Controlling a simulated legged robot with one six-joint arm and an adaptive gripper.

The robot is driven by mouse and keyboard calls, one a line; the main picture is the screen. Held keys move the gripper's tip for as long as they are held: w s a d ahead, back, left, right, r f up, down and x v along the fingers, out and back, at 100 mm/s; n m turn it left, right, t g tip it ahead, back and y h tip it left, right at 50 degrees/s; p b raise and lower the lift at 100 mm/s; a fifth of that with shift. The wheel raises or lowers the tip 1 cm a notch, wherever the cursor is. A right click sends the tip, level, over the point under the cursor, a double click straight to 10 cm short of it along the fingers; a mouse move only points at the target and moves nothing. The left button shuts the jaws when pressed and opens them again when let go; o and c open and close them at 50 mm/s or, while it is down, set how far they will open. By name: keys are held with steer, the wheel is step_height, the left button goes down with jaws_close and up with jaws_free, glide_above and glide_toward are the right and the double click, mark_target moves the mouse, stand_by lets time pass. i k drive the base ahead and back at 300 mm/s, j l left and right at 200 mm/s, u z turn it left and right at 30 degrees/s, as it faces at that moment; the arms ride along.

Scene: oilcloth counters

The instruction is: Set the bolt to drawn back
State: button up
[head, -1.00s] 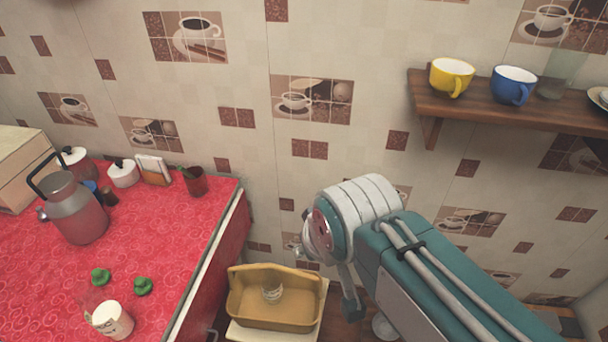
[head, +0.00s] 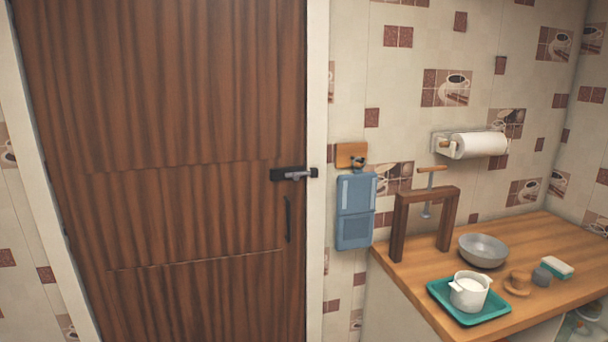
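The bolt (head: 294,174) is a small grey metal bar on a black plate, mounted at the right edge of a brown wooden door (head: 180,150). The plate and bar reach from the door toward the white frame (head: 317,120). At this size I cannot tell for sure whether the bolt is drawn back or pushed across. A dark vertical handle (head: 288,219) is on the door just below it. The door looks closed. My gripper is not in view.
A wooden counter (head: 408,278) at the right holds a wooden frame with a screw (head: 447,215), a metal bowl (head: 483,250), and a green tray (head: 441,293) with a white pot (head: 469,291). A paper roll (head: 478,145) hangs above.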

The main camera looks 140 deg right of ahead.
mark_target(295, 176)
steer(key=z, duration=4.5)
steer(key=j+z, duration=0.3)
steer(key=i+j+z, duration=0.1)
steer(key=z, duration=0.25)
steer(key=j, duration=0.1)
